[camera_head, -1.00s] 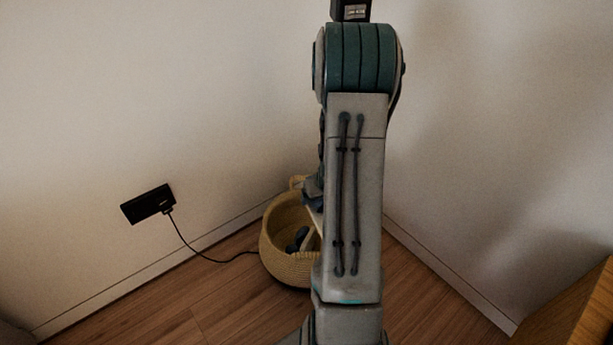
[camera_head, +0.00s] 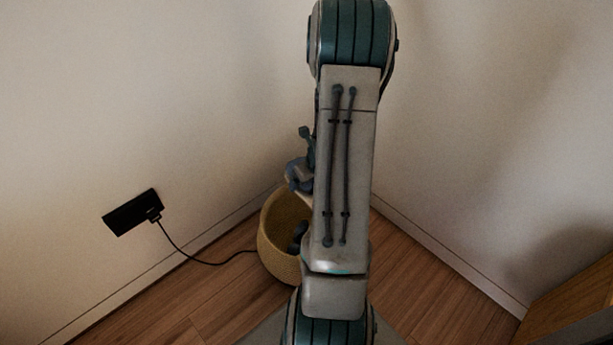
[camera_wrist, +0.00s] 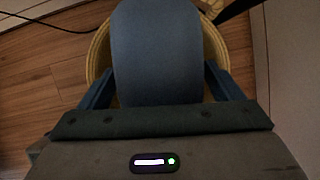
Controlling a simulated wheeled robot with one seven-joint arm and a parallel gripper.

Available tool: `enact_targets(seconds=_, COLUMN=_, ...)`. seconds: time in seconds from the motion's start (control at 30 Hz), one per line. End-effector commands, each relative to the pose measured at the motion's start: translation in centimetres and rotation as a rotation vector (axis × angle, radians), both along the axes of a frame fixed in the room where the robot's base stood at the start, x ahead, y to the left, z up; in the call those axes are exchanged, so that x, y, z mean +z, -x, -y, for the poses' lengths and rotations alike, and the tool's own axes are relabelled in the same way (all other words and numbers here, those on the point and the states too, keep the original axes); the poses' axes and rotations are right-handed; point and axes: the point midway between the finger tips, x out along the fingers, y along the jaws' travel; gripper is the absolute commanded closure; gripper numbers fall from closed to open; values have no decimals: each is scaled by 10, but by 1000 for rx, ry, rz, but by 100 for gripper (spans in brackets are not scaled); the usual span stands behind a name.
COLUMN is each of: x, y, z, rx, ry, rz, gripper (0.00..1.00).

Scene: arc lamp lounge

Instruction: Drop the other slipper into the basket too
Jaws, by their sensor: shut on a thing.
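The woven yellow basket (camera_head: 276,246) stands on the floor in the corner, partly hidden behind my arm in the head view. A dark slipper (camera_head: 299,236) lies inside it. In the wrist view a blue slipper (camera_wrist: 158,50) is between the fingers of my gripper (camera_wrist: 158,84), which is shut on it. The basket rim (camera_wrist: 98,50) shows behind and below that slipper on both sides. In the head view my arm hides most of the gripper and the held slipper. The held slipper covers the basket's inside in the wrist view.
A black wall outlet (camera_head: 133,212) has a dark cable (camera_head: 190,257) running along the floor to behind the basket. White walls meet closely behind the basket. A wooden piece of furniture (camera_head: 572,300) stands at the lower right.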

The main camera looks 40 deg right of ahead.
Motion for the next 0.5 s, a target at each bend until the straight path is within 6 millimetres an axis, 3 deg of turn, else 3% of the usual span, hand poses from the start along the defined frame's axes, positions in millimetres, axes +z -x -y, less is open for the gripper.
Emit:
enact_targets(seconds=0.03, x=-11, y=0, z=0, rx=0, ry=0, rz=0, gripper=39)
enact_targets(seconds=0.2, x=-30, y=0, z=0, rx=1, ry=0, rz=0, gripper=39)
enact_targets(seconds=0.5, x=-41, y=-1, z=-1, rx=2, ry=0, rz=0, gripper=39)
